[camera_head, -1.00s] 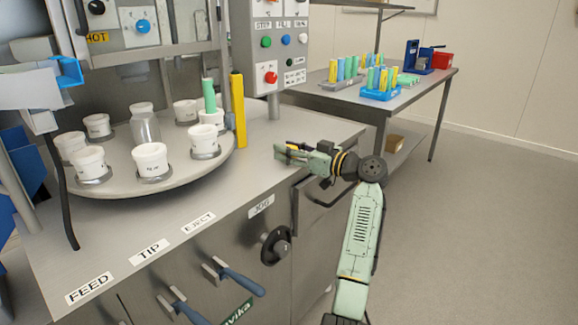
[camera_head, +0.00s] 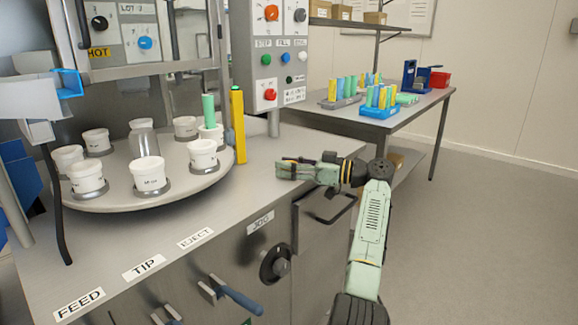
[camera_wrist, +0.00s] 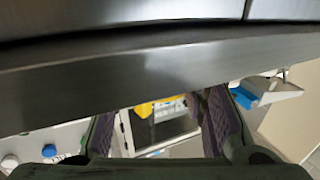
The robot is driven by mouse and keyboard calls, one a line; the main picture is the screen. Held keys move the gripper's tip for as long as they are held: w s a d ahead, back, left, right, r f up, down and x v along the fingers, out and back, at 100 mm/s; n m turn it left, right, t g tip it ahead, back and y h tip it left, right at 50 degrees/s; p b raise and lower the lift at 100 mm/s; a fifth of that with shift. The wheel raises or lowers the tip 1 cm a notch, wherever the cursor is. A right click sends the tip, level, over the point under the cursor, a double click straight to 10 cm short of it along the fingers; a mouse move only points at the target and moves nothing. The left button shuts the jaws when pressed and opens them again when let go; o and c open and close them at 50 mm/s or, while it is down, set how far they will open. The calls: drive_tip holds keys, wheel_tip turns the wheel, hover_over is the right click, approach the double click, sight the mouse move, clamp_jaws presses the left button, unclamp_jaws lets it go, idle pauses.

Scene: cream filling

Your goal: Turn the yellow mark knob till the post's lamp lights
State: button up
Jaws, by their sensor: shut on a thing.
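My gripper (camera_head: 284,170) is at the right end of the counter, above its front edge. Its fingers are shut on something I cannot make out. In the wrist view the fingers (camera_wrist: 160,132) stand apart, with a yellow patch (camera_wrist: 145,108) between them; I cannot tell whether they touch it. A yellow post (camera_head: 239,130) stands at the turntable's right edge, and a small green spot (camera_head: 237,88) shows at its top. A black knob (camera_head: 274,263) is on the counter front under the JOG label. I cannot make out a yellow mark on it.
The turntable (camera_head: 110,205) carries several white cups and a clear cylinder. A control box (camera_head: 262,70) with coloured buttons stands behind the post. Blue-handled levers (camera_head: 232,295) stick out of the front. A side table (camera_head: 345,125) holds tube racks. The floor at right is clear.

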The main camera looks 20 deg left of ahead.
drive_tip(key=o, duration=1.2)
drive_tip(key=d, duration=1.2)
drive_tip(key=shift+w, duration=0.35)
